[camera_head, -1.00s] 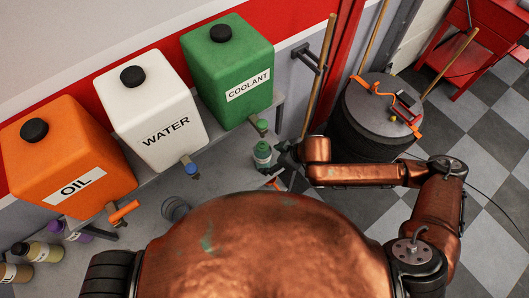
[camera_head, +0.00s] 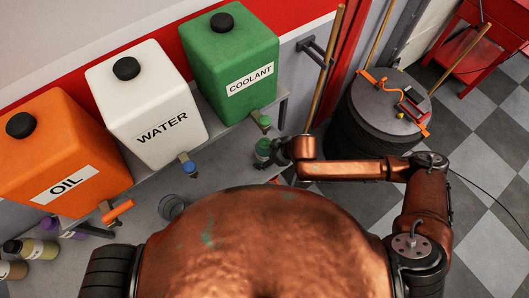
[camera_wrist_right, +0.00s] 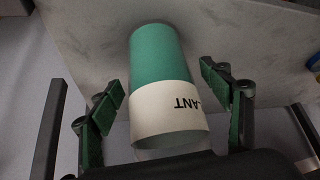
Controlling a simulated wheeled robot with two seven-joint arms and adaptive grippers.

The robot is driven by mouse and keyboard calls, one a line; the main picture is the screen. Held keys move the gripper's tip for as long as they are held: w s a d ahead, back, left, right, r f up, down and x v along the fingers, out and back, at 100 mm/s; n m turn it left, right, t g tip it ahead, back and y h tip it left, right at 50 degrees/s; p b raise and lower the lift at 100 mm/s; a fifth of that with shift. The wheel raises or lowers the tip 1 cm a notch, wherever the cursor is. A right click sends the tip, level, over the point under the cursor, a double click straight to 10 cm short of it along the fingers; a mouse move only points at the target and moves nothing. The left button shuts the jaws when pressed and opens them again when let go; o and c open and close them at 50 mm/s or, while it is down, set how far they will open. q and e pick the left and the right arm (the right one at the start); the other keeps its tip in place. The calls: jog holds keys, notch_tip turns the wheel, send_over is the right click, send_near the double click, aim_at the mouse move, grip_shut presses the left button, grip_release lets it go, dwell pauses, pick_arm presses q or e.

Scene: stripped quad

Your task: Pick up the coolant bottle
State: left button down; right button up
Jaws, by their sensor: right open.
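The coolant bottle (camera_head: 262,147) is a small green bottle with a white label, standing on the shelf below the green tank's tap. In the right wrist view the bottle (camera_wrist_right: 156,55) lies between the two spread fingers, its label showing "LANT". My right gripper (camera_head: 276,150) comes at it from the right in the head view. In the wrist view the gripper (camera_wrist_right: 158,100) is open, with a gap on each side of the bottle. My left gripper is not in view.
A green COOLANT tank (camera_head: 232,60), a white WATER tank (camera_head: 150,105) and an orange OIL tank (camera_head: 60,150) stand along the wall. The coolant tap (camera_head: 262,121) hangs close above the bottle. A dark drum (camera_head: 375,120) stands right.

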jog(key=shift+a+f, duration=0.15)
jog(key=shift+c, duration=0.7)
jog(key=c, duration=1.6)
grip_shut()
